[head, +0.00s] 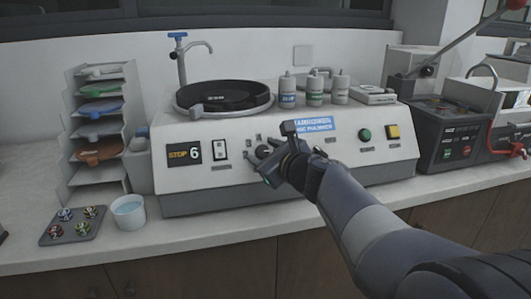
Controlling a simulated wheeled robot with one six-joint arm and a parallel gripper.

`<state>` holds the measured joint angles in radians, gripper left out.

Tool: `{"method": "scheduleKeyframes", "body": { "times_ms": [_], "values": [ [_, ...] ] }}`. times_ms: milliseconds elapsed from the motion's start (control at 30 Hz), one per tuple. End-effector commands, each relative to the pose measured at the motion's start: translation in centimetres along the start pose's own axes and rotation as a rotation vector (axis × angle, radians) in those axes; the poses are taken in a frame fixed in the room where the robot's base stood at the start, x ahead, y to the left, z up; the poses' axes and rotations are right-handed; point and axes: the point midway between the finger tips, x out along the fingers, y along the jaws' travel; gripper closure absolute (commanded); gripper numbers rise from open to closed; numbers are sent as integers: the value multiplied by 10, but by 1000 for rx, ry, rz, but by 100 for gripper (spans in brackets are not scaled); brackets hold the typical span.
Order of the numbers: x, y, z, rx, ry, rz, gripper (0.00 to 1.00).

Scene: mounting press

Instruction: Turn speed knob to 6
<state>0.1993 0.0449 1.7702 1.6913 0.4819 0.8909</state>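The polishing machine (225,183) is a pale console on the counter with a dark round wheel (222,96) on top. A small dark knob (262,151) sits in the middle of its front panel, partly hidden by my gripper. A panel to the left reads "STOP" with a large "6" (194,152). My gripper (267,163) is right at the knob, reaching in from the lower right. Whether its fingers touch or grip the knob cannot be made out.
A white rocker switch (220,149), a green button (364,135) and a yellow switch (392,132) are on the same front panel. Several bottles stand on top. A cup (129,211) and a sample tray (73,226) are at left; a dark press (446,132) is at right.

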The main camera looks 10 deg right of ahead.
Motion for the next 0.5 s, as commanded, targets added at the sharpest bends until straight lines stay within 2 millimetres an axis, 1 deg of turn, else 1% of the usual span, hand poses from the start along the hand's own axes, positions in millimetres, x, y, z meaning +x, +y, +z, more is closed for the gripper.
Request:
{"method": "scheduleKeyframes", "body": {
  "times_ms": [300,367,500],
  "values": [
    [-2,0,0,-1,0,0,48],
    [-6,-1,0,-1,0,-1,48],
    [-24,-2,1,-2,0,-3,48]
  ]
}}
